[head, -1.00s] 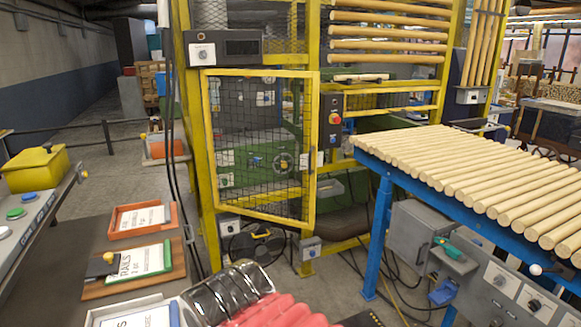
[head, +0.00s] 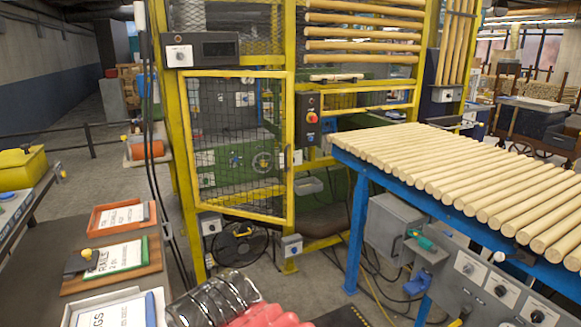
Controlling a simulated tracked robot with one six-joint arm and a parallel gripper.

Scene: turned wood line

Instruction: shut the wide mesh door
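The wide mesh door (head: 291,150) is a yellow frame with dark wire mesh, set in the yellow machine guard in the middle of the head view. Its left side is at the guard's post, and its free right side stands out toward me, so it looks partly open. A small latch or handle shows on its right edge. Green machinery with a handwheel shows through the mesh. A black ribbed part and red ribbed part at the bottom edge may be mine; no gripper fingers can be made out.
A blue roller table (head: 362,172) of wooden rods stands at the right, with grey control boxes below. Grey floor lies between, with cables near the table.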

